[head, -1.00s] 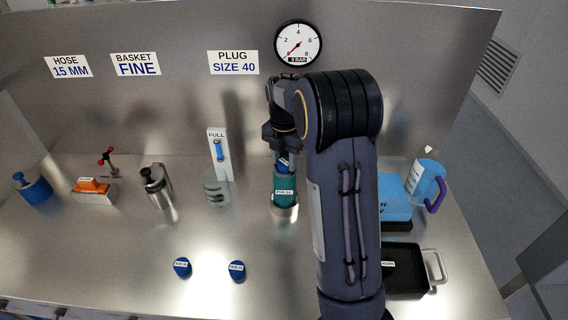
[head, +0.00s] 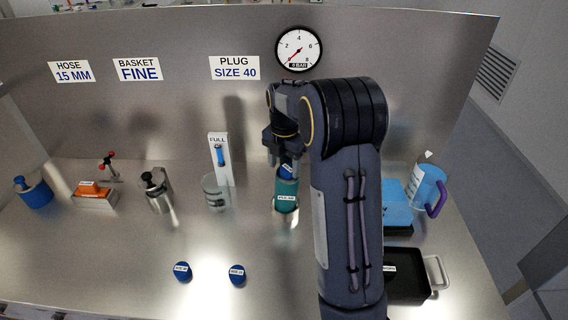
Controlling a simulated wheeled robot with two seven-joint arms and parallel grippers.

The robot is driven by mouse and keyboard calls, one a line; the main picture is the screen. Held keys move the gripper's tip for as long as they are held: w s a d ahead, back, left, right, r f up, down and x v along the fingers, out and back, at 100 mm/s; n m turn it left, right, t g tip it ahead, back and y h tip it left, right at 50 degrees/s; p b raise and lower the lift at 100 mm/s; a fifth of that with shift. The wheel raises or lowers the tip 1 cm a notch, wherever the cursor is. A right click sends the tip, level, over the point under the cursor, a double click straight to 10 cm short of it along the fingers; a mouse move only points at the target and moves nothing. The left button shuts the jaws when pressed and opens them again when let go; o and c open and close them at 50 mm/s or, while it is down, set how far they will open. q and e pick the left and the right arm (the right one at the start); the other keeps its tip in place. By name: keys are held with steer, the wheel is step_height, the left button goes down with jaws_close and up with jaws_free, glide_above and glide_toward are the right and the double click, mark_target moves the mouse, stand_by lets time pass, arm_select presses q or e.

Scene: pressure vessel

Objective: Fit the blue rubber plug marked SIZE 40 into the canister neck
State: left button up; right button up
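A blue plug (head: 286,171) with a white label shows at the top of the teal canister (head: 286,187), which stands upright right of centre. The label is too small to read, and I cannot tell how deep the plug sits in the neck. My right gripper (head: 282,158) points down just above the canister, with a dark finger at the plug's upper left. My forearm hides the other side, so the grip on the plug is unclear. Two more labelled blue plugs, a left one (head: 183,271) and a right one (head: 237,274), lie at the front. My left gripper is out of view.
A clear beaker (head: 214,194) and a FULL gauge post (head: 222,165) stand left of the canister. A metal vessel (head: 158,191), orange block (head: 90,189) and blue container (head: 36,194) stand further left. A black tray (head: 410,287) and jug (head: 428,185) are right. The front centre is open.

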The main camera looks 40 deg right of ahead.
mark_target(285, 166)
steer(key=shift+s+f, duration=0.3)
steer(key=shift+f, duration=0.35)
steer(key=r+p, duration=0.4)
steer(key=r, duration=0.1)
steer(key=shift+w+d, duration=0.25)
steer(key=shift+w, duration=0.1)
step_height(285, 166, up, 7)
steer(key=s+a+r+m+t+y, duration=0.3)
steer(key=s+a+m, duration=0.7)
steer(key=s+m, duration=0.25)
steer(key=s+a+f+m+t, duration=0.2)
steer(key=s+a+f+m, duration=0.2)
steer(key=s+a+m, duration=0.6)
steer(key=shift+s+f+m+y, duration=0.4)
steer(key=shift+s+m, duration=0.05)
steer(key=shift+s, duration=0.7)
